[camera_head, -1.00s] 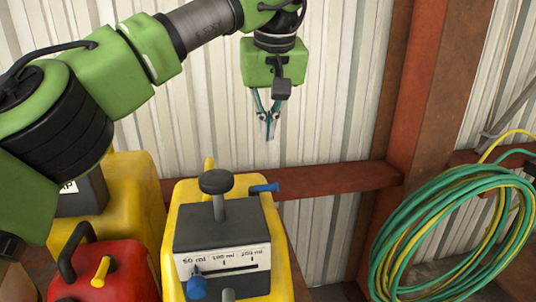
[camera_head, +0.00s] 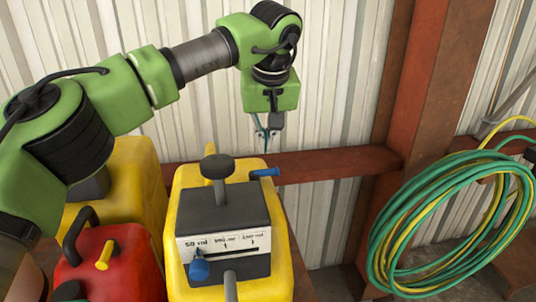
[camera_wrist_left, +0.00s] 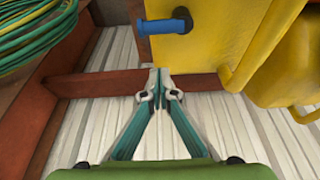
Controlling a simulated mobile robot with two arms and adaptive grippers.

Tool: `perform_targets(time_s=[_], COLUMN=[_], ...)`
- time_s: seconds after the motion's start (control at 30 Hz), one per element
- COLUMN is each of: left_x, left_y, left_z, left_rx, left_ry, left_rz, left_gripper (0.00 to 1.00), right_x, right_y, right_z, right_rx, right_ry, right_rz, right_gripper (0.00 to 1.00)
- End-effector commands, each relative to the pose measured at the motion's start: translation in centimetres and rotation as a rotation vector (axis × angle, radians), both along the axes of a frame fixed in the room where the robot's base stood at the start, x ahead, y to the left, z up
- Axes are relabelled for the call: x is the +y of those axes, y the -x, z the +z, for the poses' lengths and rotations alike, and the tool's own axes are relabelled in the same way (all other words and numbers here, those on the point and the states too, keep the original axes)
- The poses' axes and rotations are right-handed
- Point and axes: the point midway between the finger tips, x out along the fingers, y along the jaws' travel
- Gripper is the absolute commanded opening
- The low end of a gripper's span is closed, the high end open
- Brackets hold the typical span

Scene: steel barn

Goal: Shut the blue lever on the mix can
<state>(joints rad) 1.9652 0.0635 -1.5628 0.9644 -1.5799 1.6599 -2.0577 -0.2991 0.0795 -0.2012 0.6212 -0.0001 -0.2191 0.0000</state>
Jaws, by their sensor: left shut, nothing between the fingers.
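The mix can (camera_head: 280,228) is yellow with a dark grey dosing block (camera_head: 228,207) on top. The blue lever (camera_head: 264,172) sticks out to the right at the can's back right top edge. My left gripper (camera_head: 266,148) is shut and empty, behind the can and a little above the lever, apart from it. In the left wrist view the blue lever (camera_wrist_left: 168,23) juts from the yellow can wall (camera_wrist_left: 215,40), ahead of my shut left fingertips (camera_wrist_left: 160,94) with a gap between. My right gripper is not in view.
A red can (camera_head: 125,265) with a yellow cap stands left of the mix can, with another yellow can (camera_head: 130,165) behind it. A green and yellow hose coil (camera_head: 400,235) hangs at the right. A red-brown beam (camera_head: 335,163) and corrugated wall are behind.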

Motion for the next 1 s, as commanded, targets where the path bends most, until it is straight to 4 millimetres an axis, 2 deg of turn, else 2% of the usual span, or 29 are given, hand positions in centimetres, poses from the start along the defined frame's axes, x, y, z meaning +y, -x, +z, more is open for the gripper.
perform_targets(time_s=[0.07,0.3,0.47,1.0], left_x=[0.1,-0.5,-0.6,-0.7], left_y=[-0.3,2.3,3.2,3.5], left_z=[-1.3,-1.5,-1.7,-1.8], left_rx=[0.002,0.0,0.0,0.0], left_ry=[-0.001,-0.001,0.0,0.0], left_rz=[-0.003,-0.003,-0.001,-0.008], left_gripper=[0.0,0.0,0.0,0.0], right_x=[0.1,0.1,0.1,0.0], right_y=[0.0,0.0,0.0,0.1], right_z=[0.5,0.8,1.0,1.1], right_rx=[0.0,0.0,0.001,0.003], right_ry=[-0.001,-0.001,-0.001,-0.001], right_rz=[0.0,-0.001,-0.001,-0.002], right_gripper=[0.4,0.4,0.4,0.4])
